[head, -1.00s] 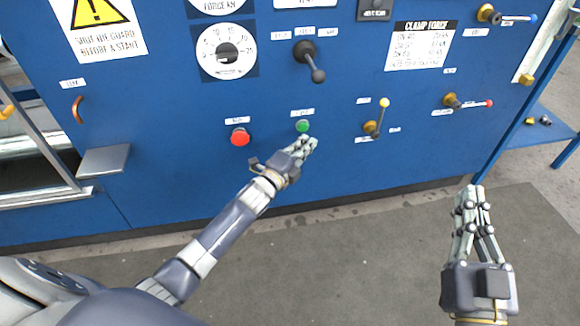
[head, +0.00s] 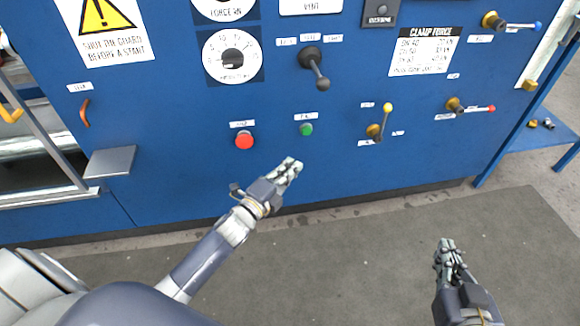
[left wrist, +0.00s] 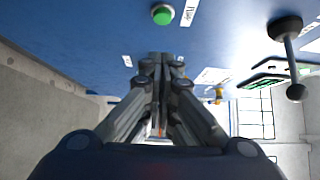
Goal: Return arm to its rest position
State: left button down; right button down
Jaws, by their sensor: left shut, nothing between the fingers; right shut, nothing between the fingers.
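My left gripper (head: 290,168) is shut and empty. In the head view it is in front of the blue panel, below the green button (head: 306,129) and apart from it. In the left wrist view its closed fingers (left wrist: 160,62) point toward the panel, with the green button (left wrist: 162,14) above them. My right gripper (head: 446,245) is shut and empty, over the grey floor at the lower right, clear of the panel.
The blue panel (head: 200,180) carries a red button (head: 244,140), a black lever (head: 316,70), a yellow-knobbed valve handle (head: 381,122) and a red-tipped handle (head: 470,107). A grey shelf (head: 110,161) juts out at left. The floor mat (head: 370,240) is clear.

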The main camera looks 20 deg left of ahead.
pick_arm(q)
jog(key=shift+d, duration=0.1)
dwell(0.4)
